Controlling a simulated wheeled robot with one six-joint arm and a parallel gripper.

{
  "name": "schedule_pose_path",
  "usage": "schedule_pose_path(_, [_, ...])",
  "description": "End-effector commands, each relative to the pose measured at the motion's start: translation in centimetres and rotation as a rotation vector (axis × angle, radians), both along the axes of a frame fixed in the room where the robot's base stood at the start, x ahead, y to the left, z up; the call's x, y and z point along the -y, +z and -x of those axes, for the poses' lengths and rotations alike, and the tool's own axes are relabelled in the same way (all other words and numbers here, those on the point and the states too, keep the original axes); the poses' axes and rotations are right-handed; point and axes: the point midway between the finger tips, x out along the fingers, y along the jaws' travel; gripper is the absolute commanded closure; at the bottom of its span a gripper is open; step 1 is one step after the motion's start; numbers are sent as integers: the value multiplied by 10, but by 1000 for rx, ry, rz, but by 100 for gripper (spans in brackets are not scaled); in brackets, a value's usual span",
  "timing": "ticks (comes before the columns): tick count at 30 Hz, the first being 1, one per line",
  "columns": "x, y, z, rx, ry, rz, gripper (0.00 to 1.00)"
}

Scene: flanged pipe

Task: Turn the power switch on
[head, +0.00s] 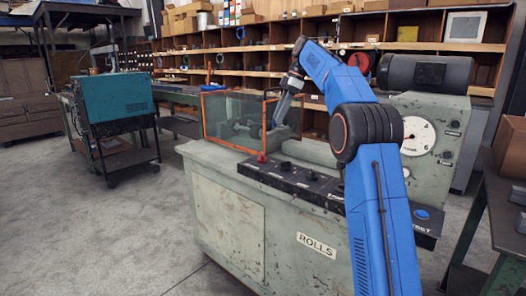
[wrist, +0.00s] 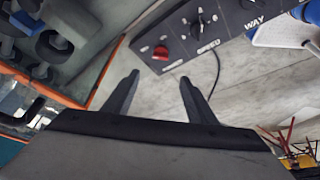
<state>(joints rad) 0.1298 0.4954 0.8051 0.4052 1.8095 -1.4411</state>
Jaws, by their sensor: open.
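The machine's black control panel (head: 300,181) runs along its front top edge. A red switch knob (head: 261,157) sits at the panel's left end; it also shows in the wrist view (wrist: 161,52), and its label is too small to read. A black knob (wrist: 196,27) beside it is marked SPEED. Which control is the power switch cannot be told. My gripper (head: 273,126) points down above the panel's left end, near the glass guard. In the wrist view its two fingers (wrist: 154,79) are apart with nothing between them, and the red knob lies just beyond the fingertips, apart from them.
An orange-framed glass guard (head: 230,116) stands left of my gripper. A dial gauge (head: 418,136) and a blue button (head: 422,214) are at the machine's right. A black cable (wrist: 216,70) hangs below the panel. Open floor (head: 120,225) lies to the left.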

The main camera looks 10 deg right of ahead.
Motion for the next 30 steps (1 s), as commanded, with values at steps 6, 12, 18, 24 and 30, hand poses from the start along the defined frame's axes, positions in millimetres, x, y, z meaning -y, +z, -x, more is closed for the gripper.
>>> schedule_pose_path(6, [-15, -34, -1, -4, 2, -1, 48])
schedule_pose_path(12, [-28, -66, -3, -3, 0, 0, 48])
schedule_pose_path(18, [-41, -99, -5, -4, 2, 0, 48])
schedule_pose_path(24, [-52, -127, -7, -2, 0, 1, 48])
schedule_pose_path(30, [-59, -143, -8, 0, -1, 0, 48])
